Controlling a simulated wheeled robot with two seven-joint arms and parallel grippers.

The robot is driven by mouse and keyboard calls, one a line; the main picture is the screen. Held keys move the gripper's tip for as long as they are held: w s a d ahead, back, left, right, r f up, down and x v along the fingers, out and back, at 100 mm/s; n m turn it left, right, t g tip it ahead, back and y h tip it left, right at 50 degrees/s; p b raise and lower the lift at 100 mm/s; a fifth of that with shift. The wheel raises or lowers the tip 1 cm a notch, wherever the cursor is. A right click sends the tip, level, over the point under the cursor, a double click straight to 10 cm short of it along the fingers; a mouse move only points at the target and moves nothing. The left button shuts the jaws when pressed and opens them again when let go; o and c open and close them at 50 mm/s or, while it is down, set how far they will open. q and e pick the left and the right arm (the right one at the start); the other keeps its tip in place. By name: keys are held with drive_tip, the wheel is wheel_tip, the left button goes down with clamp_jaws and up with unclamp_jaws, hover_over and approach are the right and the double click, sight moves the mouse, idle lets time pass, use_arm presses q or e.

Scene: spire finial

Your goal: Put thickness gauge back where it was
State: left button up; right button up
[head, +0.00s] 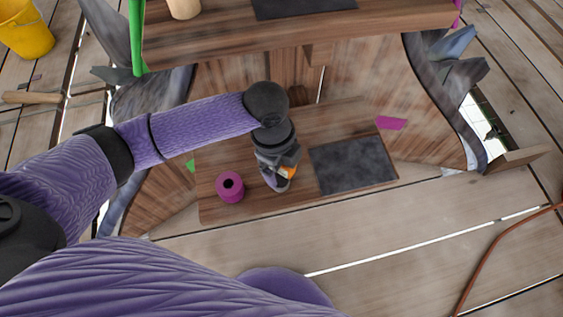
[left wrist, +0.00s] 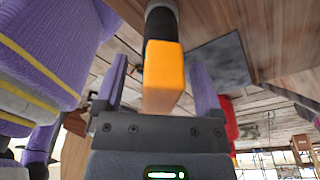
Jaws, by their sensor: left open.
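An orange-ended piece, which I take to be the thickness gauge (head: 288,171), is at my left gripper (head: 276,178), low over the wooden shelf. In the left wrist view the orange block (left wrist: 163,66) has a wood-coloured lower part and a black cylindrical part behind it. It lies between the two spread purple fingers of my left gripper (left wrist: 158,75), with a gap on the left side. I cannot tell whether it touches the right finger. In the head view the gripper hides much of it. My right gripper is not in view.
The low shelf (head: 246,205) also bears a magenta cylinder with a dark hole (head: 230,187), left of the gripper, and a dark mat (head: 353,165) to its right. A magenta patch (head: 391,123) lies behind. An upper board (head: 220,32) overhangs the back. A yellow bucket (head: 25,32) stands far left.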

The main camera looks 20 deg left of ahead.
use_arm(q)
drive_tip(key=r+p, duration=0.2)
drive_tip(key=r, duration=0.1)
drive_tip(key=a+r+p, duration=0.1)
drive_tip(key=r+p, duration=0.1)
drive_tip(key=r, duration=0.2)
drive_tip(key=r+p, duration=0.2)
drive_tip(key=r, duration=0.2)
drive_tip(key=shift+w+a+r, duration=0.15)
drive_tip(key=shift+a+r, duration=0.05)
drive_tip(key=shift+a, duration=0.1)
drive_tip(key=shift+f, duration=0.1)
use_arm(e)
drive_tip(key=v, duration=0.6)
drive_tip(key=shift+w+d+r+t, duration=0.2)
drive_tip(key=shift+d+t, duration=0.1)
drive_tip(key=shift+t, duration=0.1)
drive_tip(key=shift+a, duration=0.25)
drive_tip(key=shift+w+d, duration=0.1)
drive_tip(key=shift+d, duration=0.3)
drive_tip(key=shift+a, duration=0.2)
